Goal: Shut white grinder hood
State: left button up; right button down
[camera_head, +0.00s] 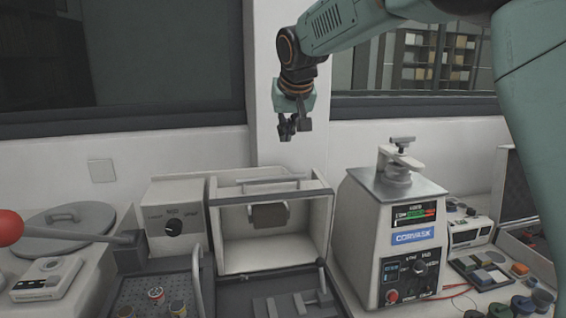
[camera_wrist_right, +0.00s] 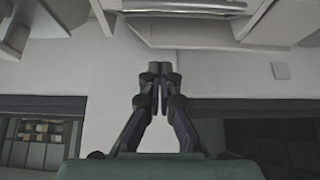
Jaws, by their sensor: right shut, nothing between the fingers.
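The white grinder (camera_head: 179,222) stands on the bench at centre left, with a black knob on its front. Its white hood (camera_head: 321,225) is the box-like housing to the right of the knob. The front of the housing looks open, and a dark brown-grey part shows inside. I cannot tell clearly which panel is the moving one. My right gripper (camera_head: 287,130) hangs above and behind the housing, apart from it, shut and empty. In the right wrist view its fingers (camera_wrist_right: 160,86) are together, with white surfaces beyond them. My left gripper is not in view.
A white press labelled CORVASK (camera_head: 405,240) stands right of the hood. A lever with a red ball (camera_head: 9,227) and a grey round lid (camera_head: 68,227) are at left. A dark tray with small cylinders (camera_head: 157,294) lies in front. The wall and windows are behind.

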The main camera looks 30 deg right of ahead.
jog(key=p, duration=0.2)
send_over(284, 188)
jog(key=w, duration=0.3)
jog(key=f, duration=0.5)
jog(key=d+f, duration=0.1)
jog(key=f, duration=0.2)
jog(key=shift+w+f, duration=0.15)
jog(key=shift+s+a+f, duration=0.15)
jog(key=shift+s, duration=0.1)
jog(key=s, duration=0.1)
jog(key=s+a, duration=0.1)
jog(key=s, duration=0.1)
jog(key=shift+s, duration=0.25)
jog(key=shift+f, duration=0.1)
jog(key=shift+w+d+f, duration=0.1)
jog(key=shift+w+f, duration=0.2)
jog(key=shift+s+r, duration=0.2)
jog(key=shift+s, duration=0.15)
